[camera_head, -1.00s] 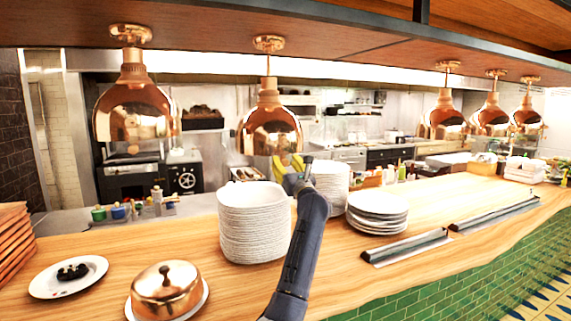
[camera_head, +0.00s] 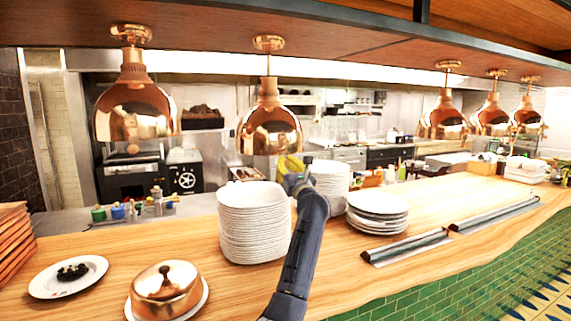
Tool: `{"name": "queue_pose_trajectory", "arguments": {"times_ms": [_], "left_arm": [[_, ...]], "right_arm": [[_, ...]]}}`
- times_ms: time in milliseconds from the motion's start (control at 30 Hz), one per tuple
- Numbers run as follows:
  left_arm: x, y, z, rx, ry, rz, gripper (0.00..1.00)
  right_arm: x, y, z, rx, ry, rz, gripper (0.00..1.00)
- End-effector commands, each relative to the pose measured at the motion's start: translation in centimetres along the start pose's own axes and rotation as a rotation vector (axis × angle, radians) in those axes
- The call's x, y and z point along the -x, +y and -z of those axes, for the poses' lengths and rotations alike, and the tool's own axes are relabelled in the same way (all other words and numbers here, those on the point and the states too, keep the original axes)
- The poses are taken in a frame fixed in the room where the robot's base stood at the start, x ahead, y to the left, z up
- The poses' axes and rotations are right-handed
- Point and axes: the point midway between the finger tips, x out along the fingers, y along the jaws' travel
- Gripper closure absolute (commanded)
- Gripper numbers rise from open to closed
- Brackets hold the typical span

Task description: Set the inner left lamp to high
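Copper heat lamps hang in a row from the shelf above the counter. The outer left lamp (camera_head: 134,112) is at the far left, and the inner left lamp (camera_head: 268,125) hangs beside it, to its right. My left gripper (camera_head: 288,163), with yellow fingers, is at the lower right rim of the inner left lamp. I cannot tell whether it touches the lamp. The fingers are small and partly hidden by the wrist, so their opening is unclear. No control on the lamp can be made out. My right gripper is not in view.
Below the gripper stand a tall plate stack (camera_head: 252,225), another stack (camera_head: 330,182) behind the arm and a low stack (camera_head: 377,211) on the wooden counter (camera_head: 330,280). A copper cloche (camera_head: 166,290) and a plate (camera_head: 68,277) are at front left. Three more lamps hang at right.

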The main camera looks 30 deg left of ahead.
Motion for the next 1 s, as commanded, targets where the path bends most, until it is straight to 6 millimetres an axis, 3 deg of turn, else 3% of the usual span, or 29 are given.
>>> {"name": "queue_pose_trajectory", "arguments": {"times_ms": [167, 300, 500, 900, 933, 1000], "left_arm": [[-0.4, 0.0, -1.4, 0.003, -0.007, -0.001, 1.00], [-1.6, 0.0, -4.6, 0.007, -0.010, -0.002, 1.00], [-2.9, -0.1, -7.6, 0.004, -0.008, 0.000, 1.00], [-3.2, 0.0, -8.6, 0.002, -0.014, 0.001, 1.00], [-3.2, 0.0, -8.6, 0.002, -0.014, 0.001, 0.90], [-3.2, 0.0, -8.6, 0.002, -0.014, 0.000, 0.82]], "right_arm": [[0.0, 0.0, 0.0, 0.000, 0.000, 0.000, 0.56], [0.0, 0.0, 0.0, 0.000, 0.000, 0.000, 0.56], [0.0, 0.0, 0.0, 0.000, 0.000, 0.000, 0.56], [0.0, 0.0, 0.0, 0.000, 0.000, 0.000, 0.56], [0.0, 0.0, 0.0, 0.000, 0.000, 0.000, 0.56], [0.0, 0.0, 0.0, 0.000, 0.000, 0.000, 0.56]]}}
